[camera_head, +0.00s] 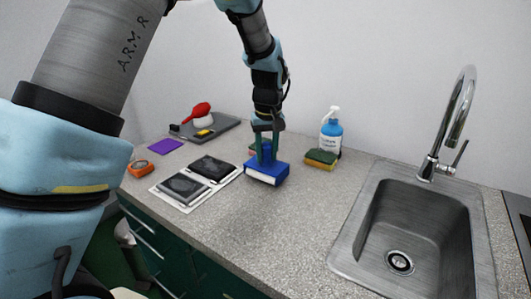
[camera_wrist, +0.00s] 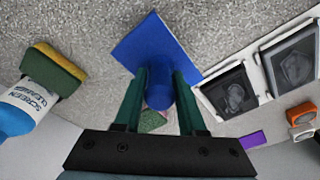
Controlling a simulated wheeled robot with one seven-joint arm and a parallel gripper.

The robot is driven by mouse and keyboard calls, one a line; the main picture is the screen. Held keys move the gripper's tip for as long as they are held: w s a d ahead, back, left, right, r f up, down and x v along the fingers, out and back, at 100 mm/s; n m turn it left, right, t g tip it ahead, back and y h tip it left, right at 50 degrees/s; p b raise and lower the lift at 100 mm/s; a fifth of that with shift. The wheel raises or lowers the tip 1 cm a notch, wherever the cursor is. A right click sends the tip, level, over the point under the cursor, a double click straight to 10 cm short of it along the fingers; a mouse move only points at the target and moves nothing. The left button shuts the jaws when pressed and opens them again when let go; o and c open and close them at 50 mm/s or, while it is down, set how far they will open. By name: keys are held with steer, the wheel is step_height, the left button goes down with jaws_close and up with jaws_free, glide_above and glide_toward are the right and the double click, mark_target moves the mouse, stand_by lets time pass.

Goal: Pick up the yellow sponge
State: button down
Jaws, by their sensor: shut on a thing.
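The yellow sponge (camera_head: 321,161) with a dark green top lies on the counter, to the right of my gripper and in front of the spray bottle. In the wrist view the sponge (camera_wrist: 57,66) is at the upper left, well apart from the fingers. My gripper (camera_head: 266,160) points down with its green fingers shut on the knob of a blue block (camera_head: 267,175). The block has a pale side and appears to rest on the counter, though I cannot tell for sure. In the wrist view the fingers (camera_wrist: 160,95) flank the blue knob.
A blue screen cleaner bottle (camera_head: 331,133) stands behind the sponge. Dark panels on a white tray (camera_head: 181,205), an orange object (camera_head: 141,169), a purple pad (camera_head: 166,146) and a grey board (camera_head: 228,124) lie left. A sink (camera_head: 345,250) is right. A green patch (camera_wrist: 152,121) shows behind the knob.

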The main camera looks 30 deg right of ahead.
steer(key=shift+f, duration=0.45)
steer(key=shift+f, duration=0.1)
